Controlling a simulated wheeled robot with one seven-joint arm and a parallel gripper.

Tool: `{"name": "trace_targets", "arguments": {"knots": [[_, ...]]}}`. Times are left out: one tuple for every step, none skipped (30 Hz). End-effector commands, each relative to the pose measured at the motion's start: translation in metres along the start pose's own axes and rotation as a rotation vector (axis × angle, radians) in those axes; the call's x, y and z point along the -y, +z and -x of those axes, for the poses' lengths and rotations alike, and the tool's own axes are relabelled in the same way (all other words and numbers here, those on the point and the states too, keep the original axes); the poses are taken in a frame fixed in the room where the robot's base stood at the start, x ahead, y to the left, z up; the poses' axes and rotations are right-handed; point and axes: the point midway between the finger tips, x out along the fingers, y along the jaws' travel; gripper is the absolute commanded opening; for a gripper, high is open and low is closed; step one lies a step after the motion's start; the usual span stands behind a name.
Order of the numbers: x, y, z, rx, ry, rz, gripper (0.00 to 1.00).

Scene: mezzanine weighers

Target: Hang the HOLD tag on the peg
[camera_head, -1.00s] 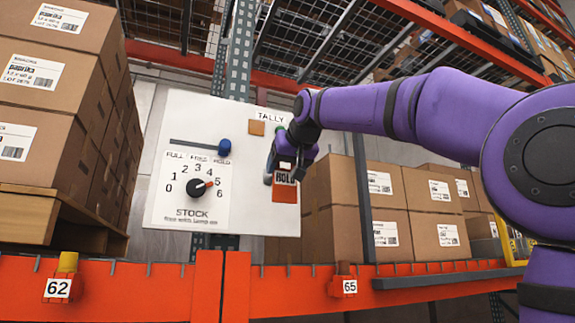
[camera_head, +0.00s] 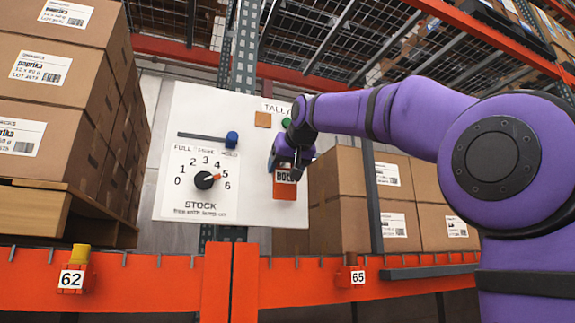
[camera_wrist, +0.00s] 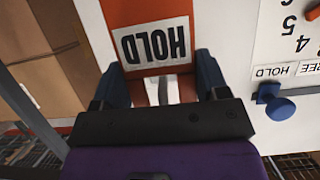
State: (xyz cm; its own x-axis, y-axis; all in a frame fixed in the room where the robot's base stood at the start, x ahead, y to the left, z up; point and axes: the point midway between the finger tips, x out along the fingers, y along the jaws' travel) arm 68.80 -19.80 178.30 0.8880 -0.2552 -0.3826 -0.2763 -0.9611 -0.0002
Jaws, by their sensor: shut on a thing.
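The HOLD tag (camera_head: 285,192) is an orange-red plate with a white label. It is in my gripper (camera_head: 287,160), in front of the right part of the white board (camera_head: 256,205). In the wrist view the tag (camera_wrist: 150,18) appears upside down, its upper end between the two dark blue fingers of my gripper (camera_wrist: 162,88). A pale piece shows between the fingers; I cannot tell whether it is the peg. I cannot make out the peg in the head view, where my gripper covers that part of the board. Whether the tag touches the board is unclear.
The board has a STOCK dial (camera_head: 205,180), a slider with a blue knob (camera_head: 232,139), a small brown square (camera_head: 263,120) and a green part (camera_head: 286,122) near TALLY. Boxes (camera_head: 342,185) stand behind at right, and stacked boxes (camera_head: 60,110) at left. An orange beam (camera_head: 130,285) crosses below.

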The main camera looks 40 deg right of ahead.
Motion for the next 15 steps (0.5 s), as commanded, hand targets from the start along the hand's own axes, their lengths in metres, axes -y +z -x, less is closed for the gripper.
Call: {"name": "trace_targets", "arguments": {"knots": [[0.0,-0.001,-0.003,0.001,0.0,0.0,0.45],[0.0,-0.001,-0.005,0.001,0.0,0.0,0.45],[0.0,-0.002,-0.006,0.001,0.0,0.0,0.45],[0.0,-0.003,-0.008,0.0,0.0,0.0,0.45],[0.0,-0.003,-0.009,0.0,0.001,0.0,0.45],[0.0,-0.004,-0.011,0.0,0.001,0.001,0.45],[0.0,-0.003,-0.012,0.0,0.001,0.001,0.45],[0.0,-0.002,-0.014,0.0,0.001,0.001,0.45],[0.0,-0.002,-0.016,0.0,0.001,0.001,0.45],[0.0,-0.001,-0.017,0.0,0.001,0.001,0.45],[0.0,-0.001,-0.018,0.0,0.001,0.001,0.45],[0.0,0.0,-0.02,0.0,0.001,0.001,0.45],[0.0,0.001,-0.021,0.0,0.001,0.001,0.45],[0.0,0.001,-0.022,0.0,0.001,0.001,0.45],[0.0,0.002,-0.024,0.001,0.001,0.001,0.45]]}}
